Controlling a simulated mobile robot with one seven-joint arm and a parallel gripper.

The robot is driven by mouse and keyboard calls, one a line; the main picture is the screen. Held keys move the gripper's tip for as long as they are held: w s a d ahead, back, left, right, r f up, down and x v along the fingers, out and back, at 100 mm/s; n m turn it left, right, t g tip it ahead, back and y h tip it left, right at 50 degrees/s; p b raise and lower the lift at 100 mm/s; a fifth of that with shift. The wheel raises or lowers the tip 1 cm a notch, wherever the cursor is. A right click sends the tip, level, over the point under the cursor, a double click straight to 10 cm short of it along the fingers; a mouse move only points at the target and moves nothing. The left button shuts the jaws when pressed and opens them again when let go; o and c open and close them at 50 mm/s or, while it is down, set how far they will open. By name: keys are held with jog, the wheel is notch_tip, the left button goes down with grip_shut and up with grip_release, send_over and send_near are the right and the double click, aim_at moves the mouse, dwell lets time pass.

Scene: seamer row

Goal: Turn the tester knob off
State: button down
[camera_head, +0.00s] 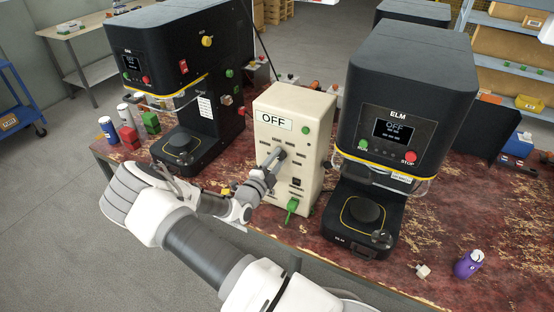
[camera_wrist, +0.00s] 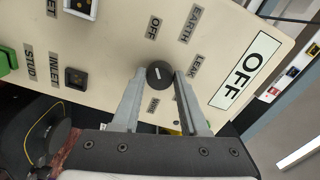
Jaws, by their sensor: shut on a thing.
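The tester (camera_head: 303,110) is an upright cream box on the bench between two black machines. A sign on its front reads OFF (camera_head: 273,122), and the sign also shows in the wrist view (camera_wrist: 245,82). The round black knob (camera_wrist: 160,76) with a small white mark sits on the cream panel (camera_wrist: 115,55). Small labels OFF (camera_wrist: 153,28), EARTH, LEAK and one too small to read lie around it. My gripper (camera_wrist: 159,80) is shut on the knob, one finger on each side. In the head view my gripper (camera_head: 274,158) reaches the panel's front and partly hides the knob.
A black ELM machine (camera_head: 410,90) stands close on the right, another (camera_head: 165,50) on the left. A green plug (camera_head: 292,206) hangs low on the tester's front. A purple bottle (camera_head: 468,264) and a small white piece (camera_head: 422,271) are at the bench's front right.

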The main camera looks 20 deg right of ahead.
jog(key=shift+s+f, duration=0.1)
jog(key=shift+c, duration=2.2)
grip_release()
jog(key=b+v, duration=0.2)
jog(key=v, duration=1.5)
jog(key=shift+s+a, duration=0.1)
